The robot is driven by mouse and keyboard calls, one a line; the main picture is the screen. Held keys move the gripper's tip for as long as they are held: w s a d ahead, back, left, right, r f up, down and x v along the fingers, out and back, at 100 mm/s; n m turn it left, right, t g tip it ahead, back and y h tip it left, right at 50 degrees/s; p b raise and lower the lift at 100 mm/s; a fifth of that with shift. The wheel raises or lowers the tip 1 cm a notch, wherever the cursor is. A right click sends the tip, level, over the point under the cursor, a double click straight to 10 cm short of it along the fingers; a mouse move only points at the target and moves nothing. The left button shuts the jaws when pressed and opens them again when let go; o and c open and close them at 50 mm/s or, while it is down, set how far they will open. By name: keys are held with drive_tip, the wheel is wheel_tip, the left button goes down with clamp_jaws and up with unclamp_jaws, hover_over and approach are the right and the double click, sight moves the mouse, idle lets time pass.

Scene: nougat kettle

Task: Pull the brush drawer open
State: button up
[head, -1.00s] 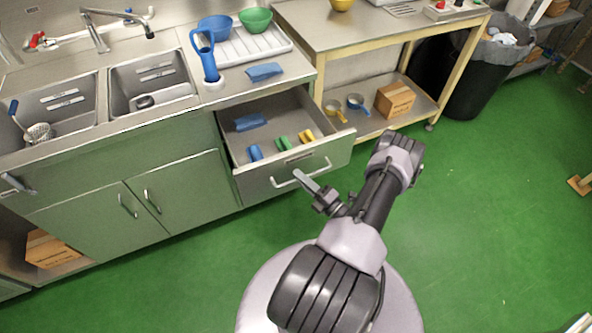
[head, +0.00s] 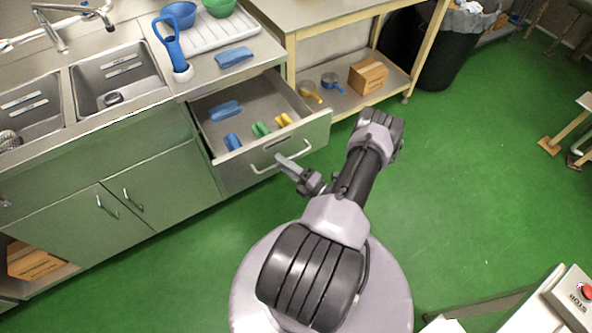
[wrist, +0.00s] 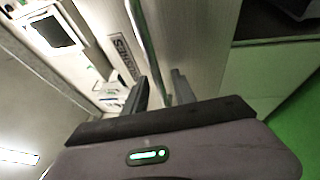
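The brush drawer (head: 232,172) stands pulled out from under the counter, its inside showing. It holds blue brushes (head: 226,111), a green one (head: 260,129) and a yellow one (head: 284,120). Its pale bar handle (head: 264,168) is on the front face. My gripper (head: 281,160) is at the handle. In the wrist view the handle (wrist: 147,45) runs down between my two fingers (wrist: 160,88), which stand apart with a gap around the bar. A label (wrist: 124,58) shows on the drawer front. The fingertips' contact with the bar is not clear.
Sinks (head: 115,85) and a white drying rack (head: 215,40) are on the counter at left. A table (head: 330,20) with a lower shelf (head: 345,98) stands right of the drawer. Green floor (head: 450,190) is open at right. A control box (head: 575,295) is at lower right.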

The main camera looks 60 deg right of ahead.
drive_tip(key=v, duration=1.7)
drive_tip(key=shift+p, duration=0.4)
drive_tip(key=shift+d+r, duration=0.1)
